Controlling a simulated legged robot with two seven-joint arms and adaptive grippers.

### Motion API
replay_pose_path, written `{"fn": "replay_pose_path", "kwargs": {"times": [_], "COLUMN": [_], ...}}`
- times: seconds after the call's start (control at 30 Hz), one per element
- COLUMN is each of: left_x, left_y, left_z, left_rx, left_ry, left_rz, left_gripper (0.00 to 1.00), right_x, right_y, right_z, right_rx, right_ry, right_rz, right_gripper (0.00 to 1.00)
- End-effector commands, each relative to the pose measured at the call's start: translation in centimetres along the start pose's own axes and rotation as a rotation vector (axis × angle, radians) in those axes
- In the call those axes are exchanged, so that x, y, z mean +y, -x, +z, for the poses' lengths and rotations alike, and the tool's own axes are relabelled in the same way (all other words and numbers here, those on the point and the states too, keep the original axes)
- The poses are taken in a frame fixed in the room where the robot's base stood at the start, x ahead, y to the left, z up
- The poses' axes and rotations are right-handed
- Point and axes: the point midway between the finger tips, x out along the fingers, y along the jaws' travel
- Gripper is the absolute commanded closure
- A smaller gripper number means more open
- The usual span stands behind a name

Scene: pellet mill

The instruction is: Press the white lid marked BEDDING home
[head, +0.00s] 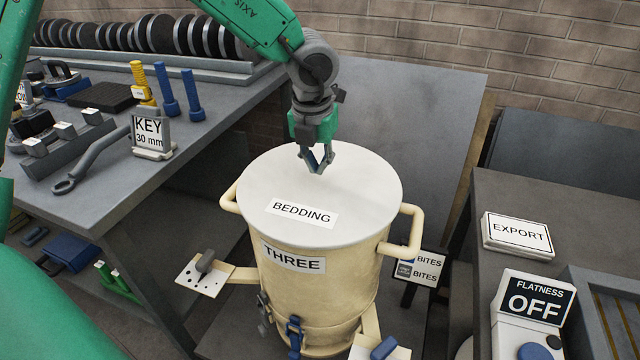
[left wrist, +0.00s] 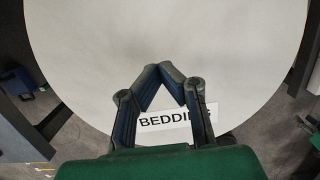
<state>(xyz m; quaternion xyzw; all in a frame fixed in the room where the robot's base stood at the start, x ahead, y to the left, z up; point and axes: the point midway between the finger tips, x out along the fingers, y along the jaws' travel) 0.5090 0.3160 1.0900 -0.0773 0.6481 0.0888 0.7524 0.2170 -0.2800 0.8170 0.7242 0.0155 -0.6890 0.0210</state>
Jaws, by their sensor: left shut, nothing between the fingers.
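The white lid (head: 350,205) marked BEDDING lies on top of a cream drum (head: 330,275) labelled THREE, and looks roughly level. The lid (left wrist: 240,60) also fills most of the left wrist view. My left gripper (head: 318,172) points down over the back middle part of the lid. Its fingers are shut with their tips together and hold nothing. In the left wrist view my left gripper (left wrist: 160,68) shows above the lid, partly covering the BEDDING label. I cannot tell whether the fingertips touch the lid. My right gripper is not in view.
A bench (head: 200,120) on the left holds tools, blue bolts and a KEY 30 mm sign (head: 150,135). The drum has side handles (head: 408,232). A grey cabinet at the right carries an EXPORT block (head: 518,235) and a FLATNESS OFF sign (head: 533,298). A grey panel (head: 420,115) stands behind.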

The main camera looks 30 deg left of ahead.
Motion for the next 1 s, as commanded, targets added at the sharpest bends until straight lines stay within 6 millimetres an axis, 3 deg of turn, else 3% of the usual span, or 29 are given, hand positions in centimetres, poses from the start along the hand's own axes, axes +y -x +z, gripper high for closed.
{"fn": "replay_pose_path", "kwargs": {"times": [0.47,1.0], "left_x": [-0.1,0.0], "left_y": [0.0,-1.4], "left_z": [0.0,-0.2], "left_rx": [0.0,0.0], "left_ry": [0.0,0.0], "left_rz": [0.001,0.0], "left_gripper": [1.0,1.0], "right_x": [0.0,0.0], "right_y": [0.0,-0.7], "right_z": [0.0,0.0], "right_rx": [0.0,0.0], "right_ry": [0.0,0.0], "right_rz": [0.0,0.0], "right_gripper": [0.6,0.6]}}
